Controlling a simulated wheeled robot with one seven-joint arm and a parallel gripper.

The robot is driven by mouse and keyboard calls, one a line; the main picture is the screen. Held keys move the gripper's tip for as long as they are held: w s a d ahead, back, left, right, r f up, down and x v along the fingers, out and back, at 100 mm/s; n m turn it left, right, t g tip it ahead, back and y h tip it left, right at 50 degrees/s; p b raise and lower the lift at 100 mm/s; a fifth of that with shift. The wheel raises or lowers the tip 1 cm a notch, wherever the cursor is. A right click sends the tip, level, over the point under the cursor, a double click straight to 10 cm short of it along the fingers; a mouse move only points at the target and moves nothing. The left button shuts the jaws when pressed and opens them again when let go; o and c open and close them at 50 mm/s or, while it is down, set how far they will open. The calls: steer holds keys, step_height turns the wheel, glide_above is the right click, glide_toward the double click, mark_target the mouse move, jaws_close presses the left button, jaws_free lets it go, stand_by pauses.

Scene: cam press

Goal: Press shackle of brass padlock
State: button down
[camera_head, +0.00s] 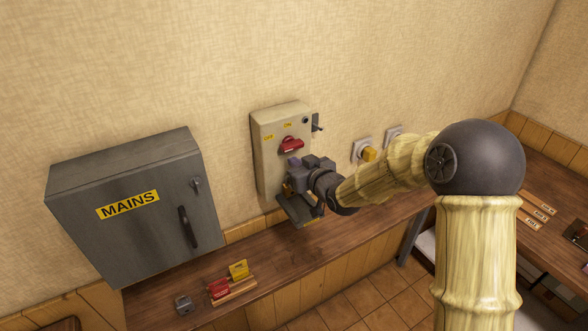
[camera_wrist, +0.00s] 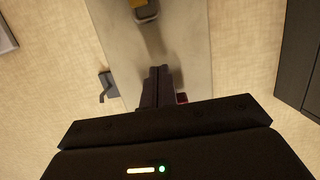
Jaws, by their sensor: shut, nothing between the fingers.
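A brass-coloured piece (camera_head: 287,188), which looks like the brass padlock, shows low on the front of the beige switch box (camera_head: 268,150), partly hidden by my gripper. In the wrist view a brass-yellow body (camera_wrist: 137,3) is cut off by the top edge, with a grey rounded part (camera_wrist: 147,14) beside it that may be its shackle. My gripper (camera_head: 294,163) is in front of the box, below the red switch handle (camera_head: 291,144). Its dark fingers (camera_wrist: 160,72) are together and empty, apart from the brass piece in the wrist view. Contact with the box cannot be told.
A lever (camera_head: 317,122) sticks out from the box's right side. A grey MAINS cabinet (camera_head: 130,205) is at left. The wooden bench (camera_head: 330,238) below carries a small grey padlock (camera_head: 184,303), a red item (camera_head: 218,289) and a yellow tag (camera_head: 239,269). Wall sockets (camera_head: 362,146) are at right.

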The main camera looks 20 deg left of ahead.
steer(key=f, duration=0.1)
steer(key=p, duration=0.1)
steer(key=a+f, duration=0.1)
steer(key=shift+w+f+p, duration=0.3)
steer(key=shift+w+f, duration=0.05)
steer(key=shift+f, duration=0.8)
step_height(320, 180, down, 3)
steer(key=b, duration=0.3)
steer(key=shift+d+r, duration=0.1)
steer(key=shift+r, duration=0.05)
steer(key=shift+s+d, duration=0.1)
steer(key=shift+s, duration=0.05)
steer(key=shift+f, duration=0.25)
step_height(320, 180, up, 6)
steer(key=shift+f+p, duration=0.2)
steer(key=shift+p, duration=0.65)
steer(key=b+v, duration=0.4)
steer(key=v, duration=0.5)
steer(key=shift+s+d, duration=0.15)
steer(key=shift+d, duration=0.15)
